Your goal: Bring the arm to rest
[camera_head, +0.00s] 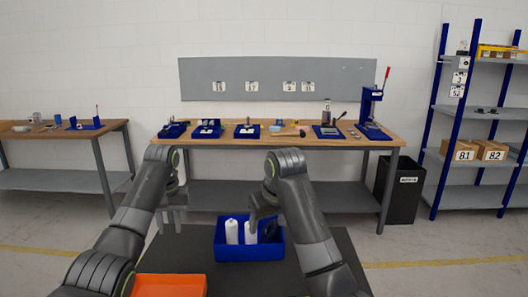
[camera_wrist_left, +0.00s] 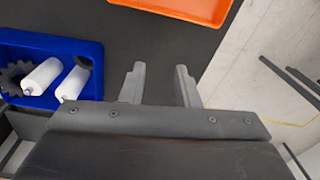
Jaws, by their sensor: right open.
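My left gripper (camera_head: 171,220) hangs at the left of the blue bin in the head view, with its fingers pointing down. In the left wrist view its two fingers (camera_wrist_left: 160,85) are spread apart with nothing between them. My right gripper (camera_head: 264,226) is over the right part of the blue bin (camera_head: 236,253); its fingertips are partly hidden by its own arm. It is open, and no held object shows.
The blue bin holds white cylinders (camera_head: 231,232) and a dark gear (camera_wrist_left: 14,76). An orange tray (camera_head: 170,286) lies near my left forearm on the dark surface (camera_head: 285,280). A workbench (camera_head: 290,141) with blue trays and a press stands behind; shelves (camera_head: 480,112) are at right.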

